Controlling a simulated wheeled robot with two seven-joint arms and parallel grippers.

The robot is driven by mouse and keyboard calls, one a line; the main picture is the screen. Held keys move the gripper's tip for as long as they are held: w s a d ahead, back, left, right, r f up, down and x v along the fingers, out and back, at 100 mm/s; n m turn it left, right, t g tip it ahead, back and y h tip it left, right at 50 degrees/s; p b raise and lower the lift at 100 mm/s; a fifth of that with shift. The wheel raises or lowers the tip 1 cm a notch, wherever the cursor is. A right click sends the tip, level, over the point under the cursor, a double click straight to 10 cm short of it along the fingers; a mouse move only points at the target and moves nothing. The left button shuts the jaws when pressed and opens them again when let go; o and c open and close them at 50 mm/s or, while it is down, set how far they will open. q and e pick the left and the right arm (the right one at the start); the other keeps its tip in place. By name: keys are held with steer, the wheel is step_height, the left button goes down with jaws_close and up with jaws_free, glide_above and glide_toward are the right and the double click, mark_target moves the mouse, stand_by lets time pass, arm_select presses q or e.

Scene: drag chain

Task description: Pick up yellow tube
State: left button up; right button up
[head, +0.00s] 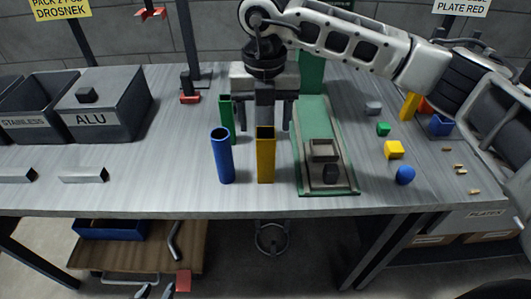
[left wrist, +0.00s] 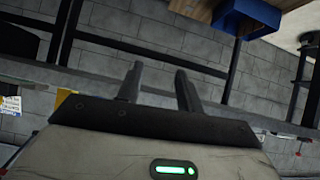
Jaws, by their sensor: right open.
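A yellow tube (head: 265,160), square in section with an open top, stands upright on the grey table near its front edge. My right gripper (head: 265,128) points down over it from above. Its fingers are apart, one on each side of the tube's top in the picture, with gaps showing. I cannot tell the exact depth between fingers and tube. My left gripper (head: 155,293) is low at the bottom edge of the head view, in front of the table. In the left wrist view it (left wrist: 157,82) is open and empty.
A blue tube (head: 223,158) stands just left of the yellow one, a green tube (head: 227,118) behind it. A green tray (head: 312,115) with grey parts lies to the right. Small blocks and a blue ball (head: 405,175) lie further right. A grey ALU bin (head: 105,108) stands left.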

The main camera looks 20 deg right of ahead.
mark_target(265, 151)
step_height(265, 151, down, 9)
steer(key=shift+f+p, duration=0.1)
steer(key=shift+p, duration=0.65)
steer(key=shift+c, duration=0.3)
steer(key=c, duration=1.1)
